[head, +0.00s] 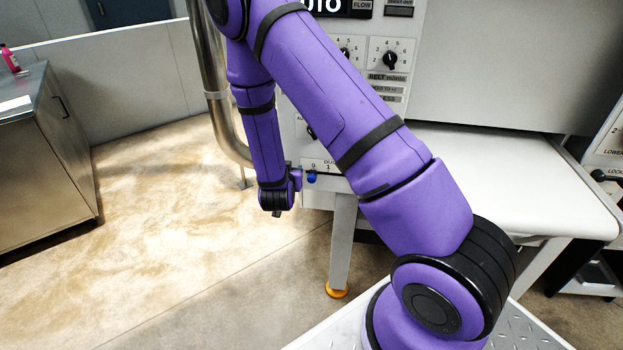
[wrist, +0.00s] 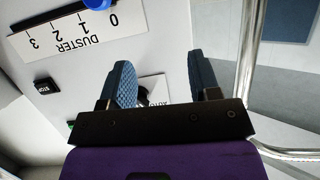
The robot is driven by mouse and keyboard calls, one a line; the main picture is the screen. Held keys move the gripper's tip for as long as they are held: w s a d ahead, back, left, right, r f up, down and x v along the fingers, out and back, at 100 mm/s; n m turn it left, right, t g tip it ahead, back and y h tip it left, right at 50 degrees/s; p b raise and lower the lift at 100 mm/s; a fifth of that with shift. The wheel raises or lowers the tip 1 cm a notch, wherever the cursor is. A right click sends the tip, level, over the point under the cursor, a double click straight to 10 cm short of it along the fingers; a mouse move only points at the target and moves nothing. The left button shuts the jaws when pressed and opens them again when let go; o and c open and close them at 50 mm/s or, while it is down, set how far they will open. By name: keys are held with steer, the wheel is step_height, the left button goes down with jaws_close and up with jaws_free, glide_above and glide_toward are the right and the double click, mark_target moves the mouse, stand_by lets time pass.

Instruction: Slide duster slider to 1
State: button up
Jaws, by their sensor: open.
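The duster slider has a blue knob (head: 312,177), which sits below the 0 mark at the left end of its scale in the head view. In the wrist view the blue knob (wrist: 97,4) is cut off by the top edge, beside the upside-down DUSTER scale (wrist: 70,35) with 0 to 3. My gripper (wrist: 163,82) is open and empty, with its two blue fingers apart. The knob is outside the fingers, up and left of them in the wrist view. In the head view my wrist is just left of the knob; the fingertips cannot be made out.
The white machine panel (head: 392,55) carries dials above the slider, partly hidden by my arm. A metal pipe (head: 222,110) runs down left of the panel. A steel cabinet (head: 45,150) stands far left, with open floor between.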

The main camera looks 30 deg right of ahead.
mark_target(311, 180)
steer(key=s+d+f+n+t+h, duration=0.2)
steer(key=s+f+h, duration=0.1)
steer(key=s+f, duration=0.4)
steer(key=x, duration=1.1)
steer(key=shift+w+f, duration=0.35)
steer(key=shift+w, duration=0.05)
steer(key=shift+c, duration=0.5)
